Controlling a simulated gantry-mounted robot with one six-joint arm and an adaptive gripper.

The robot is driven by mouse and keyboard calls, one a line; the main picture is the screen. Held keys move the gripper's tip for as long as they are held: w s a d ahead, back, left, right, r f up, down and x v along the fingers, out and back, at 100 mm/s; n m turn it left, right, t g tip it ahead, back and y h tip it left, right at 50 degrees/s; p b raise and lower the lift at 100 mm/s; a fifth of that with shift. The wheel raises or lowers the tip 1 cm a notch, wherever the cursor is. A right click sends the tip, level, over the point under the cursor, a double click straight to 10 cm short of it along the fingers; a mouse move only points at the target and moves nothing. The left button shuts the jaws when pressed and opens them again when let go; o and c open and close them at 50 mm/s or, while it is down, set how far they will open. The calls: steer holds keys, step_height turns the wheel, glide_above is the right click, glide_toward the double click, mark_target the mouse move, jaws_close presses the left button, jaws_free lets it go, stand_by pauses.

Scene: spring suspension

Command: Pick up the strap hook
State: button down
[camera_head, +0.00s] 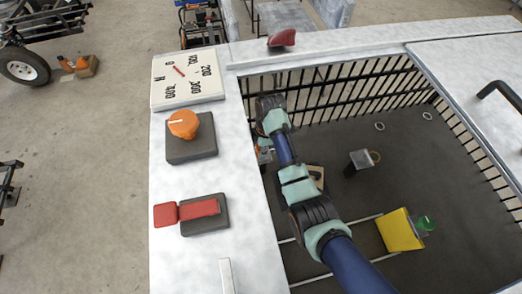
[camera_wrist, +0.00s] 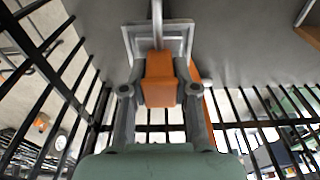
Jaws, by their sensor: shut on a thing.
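The strap hook (camera_wrist: 160,80) shows in the wrist view as an orange block with a grey metal frame and bar beyond it. My gripper (camera_wrist: 159,92) is shut on the orange part, with one grey finger on each side. In the head view my arm reaches down into the caged pit beside the white panel. The gripper end there is small and partly hidden, with a bit of orange near it. I cannot tell whether the frame touches the grey surface behind it.
Black bars (camera_head: 330,90) line the pit, and they stand close around my gripper in the wrist view. A yellow block (camera_head: 400,230) and a small grey box (camera_head: 361,160) are on the dark floor. The white panel (camera_head: 200,248) carries an orange knob (camera_head: 183,124) and a red switch (camera_head: 200,208).

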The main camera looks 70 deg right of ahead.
steer(key=shift+r, duration=0.1)
step_height(320, 180, up, 28)
steer(key=p, duration=2)
